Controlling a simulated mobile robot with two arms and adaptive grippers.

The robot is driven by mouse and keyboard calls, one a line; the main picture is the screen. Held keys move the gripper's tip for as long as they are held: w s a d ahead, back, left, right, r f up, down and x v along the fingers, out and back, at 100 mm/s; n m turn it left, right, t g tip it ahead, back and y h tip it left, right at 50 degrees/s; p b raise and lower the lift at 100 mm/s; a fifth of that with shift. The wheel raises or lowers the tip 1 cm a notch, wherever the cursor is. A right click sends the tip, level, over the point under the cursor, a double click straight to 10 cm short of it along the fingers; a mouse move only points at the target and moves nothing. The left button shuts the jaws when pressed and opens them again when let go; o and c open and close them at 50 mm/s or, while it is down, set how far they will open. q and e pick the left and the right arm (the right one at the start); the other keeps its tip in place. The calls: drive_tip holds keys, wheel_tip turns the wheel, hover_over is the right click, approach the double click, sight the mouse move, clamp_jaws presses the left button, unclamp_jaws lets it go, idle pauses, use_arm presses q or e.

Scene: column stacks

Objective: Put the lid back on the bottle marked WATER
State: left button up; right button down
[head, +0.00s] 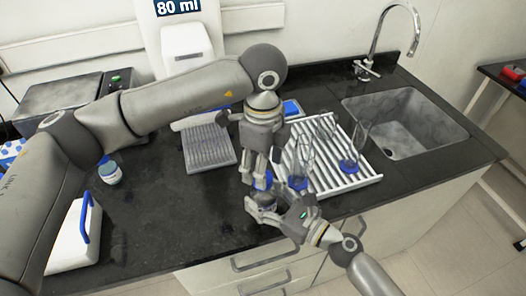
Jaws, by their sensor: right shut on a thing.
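My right gripper (265,212) comes in from the lower right near the counter's front edge. It is shut on a small dark, clear-looking bottle (267,201). My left gripper (255,182) points down just above that bottle, its fingers close together. A blue piece (263,181), perhaps a lid, shows at its fingertips; I cannot tell whether the fingers grip it or whether it touches the bottle. Another small bottle (110,173) with a blue label stands upright at the left of the counter. No WATER marking is readable on either bottle.
A white slatted drying rack (348,187) with glassware on blue bases stands just right of the grippers. A grey ribbed tray (208,148) lies behind. The sink (405,125) is at right; a white box with a blue handle (84,222) is at left. The counter's left middle is clear.

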sight(263, 195)
use_arm(q)
drive_tip(key=shift+f, duration=1.85)
drive_tip(key=shift+c, duration=0.4)
